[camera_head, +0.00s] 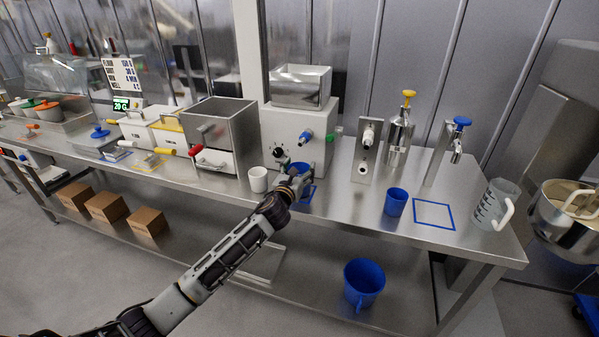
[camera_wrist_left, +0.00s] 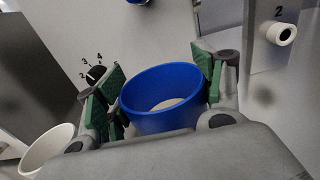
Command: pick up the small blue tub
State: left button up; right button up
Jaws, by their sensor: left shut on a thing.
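The small blue tub (camera_head: 301,167) is at the front of the white dispensing machine, beneath its blue nozzle, partly hidden by my left gripper (camera_head: 292,178). In the left wrist view the tub (camera_wrist_left: 165,121) is between the green pads of my left gripper (camera_wrist_left: 160,98), which is shut on it. It looks roughly upright, its open rim facing the camera, with something pale inside or at its bottom. I cannot tell whether it touches the table. My right gripper is not in view.
A white cup (camera_head: 258,180) stands close left of the gripper. Another blue cup (camera_head: 396,203) stands to the right, beside a blue square outline (camera_head: 434,213). The white machine (camera_head: 290,128) is close behind. A clear jug (camera_head: 494,206) stands at the right; a large blue jug (camera_head: 363,284) is below.

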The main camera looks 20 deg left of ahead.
pick_arm(q)
jog(key=shift+s+r, duration=0.1)
jog(key=shift+r, duration=0.2)
notch_tip(320, 180, up, 6)
jog(key=p, duration=0.1)
jog(key=s, duration=1.9)
jog(key=shift+s+a+b, duration=0.3)
jog(key=shift+b, duration=0.05)
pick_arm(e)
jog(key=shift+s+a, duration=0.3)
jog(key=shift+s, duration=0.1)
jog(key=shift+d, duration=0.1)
